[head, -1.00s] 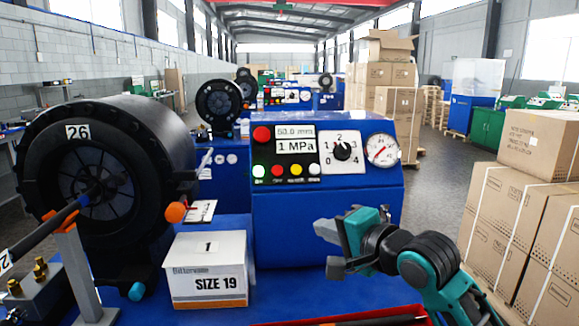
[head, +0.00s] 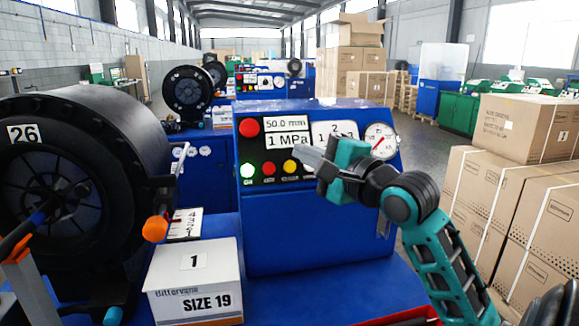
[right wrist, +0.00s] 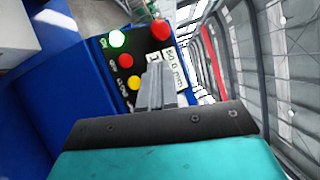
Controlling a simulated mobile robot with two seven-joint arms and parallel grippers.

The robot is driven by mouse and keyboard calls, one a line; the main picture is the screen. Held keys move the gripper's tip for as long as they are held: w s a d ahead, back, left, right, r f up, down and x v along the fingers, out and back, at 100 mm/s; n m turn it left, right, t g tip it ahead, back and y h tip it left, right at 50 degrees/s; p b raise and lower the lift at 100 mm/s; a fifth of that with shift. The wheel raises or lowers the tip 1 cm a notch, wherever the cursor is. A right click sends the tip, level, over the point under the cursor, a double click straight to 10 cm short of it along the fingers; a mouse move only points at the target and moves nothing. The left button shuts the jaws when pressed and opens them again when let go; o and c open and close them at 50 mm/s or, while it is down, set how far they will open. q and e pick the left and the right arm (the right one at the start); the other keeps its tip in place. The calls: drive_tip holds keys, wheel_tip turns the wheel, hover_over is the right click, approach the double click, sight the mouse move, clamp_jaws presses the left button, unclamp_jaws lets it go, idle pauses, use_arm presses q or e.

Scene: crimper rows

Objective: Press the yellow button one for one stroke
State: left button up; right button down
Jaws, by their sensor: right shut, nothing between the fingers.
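The yellow button (head: 290,167) sits in the lower button row of the blue control box, right of a lit green button (head: 247,170) and a red button (head: 268,169). It also shows in the right wrist view (right wrist: 134,83). My right gripper (head: 301,153) is shut and empty. Its grey fingertips are just up and right of the yellow button in the head view and cover part of the panel. In the right wrist view the shut fingers (right wrist: 156,75) point at the panel; contact cannot be told.
A larger red button (head: 249,127) and a display (head: 287,131) are above. A black crimper (head: 90,140) numbered 26 stands left, with a white SIZE 19 box (head: 195,283) before it. Cardboard boxes (head: 520,215) stack at right.

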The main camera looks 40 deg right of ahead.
sight(290, 167)
drive_tip(key=w+d+f+b, duration=0.2)
drive_tip(key=w+d+f, duration=0.1)
drive_tip(key=w+f, duration=0.2)
drive_tip(key=shift+w+d, duration=0.2)
drive_tip(key=shift+w, duration=0.5)
drive_tip(key=shift+r, duration=0.1)
idle(1.0)
idle(0.6)
drive_tip(key=shift+w+d+f, duration=0.2)
drive_tip(key=shift+w+f, duration=0.05)
drive_tip(key=shift+w, duration=0.05)
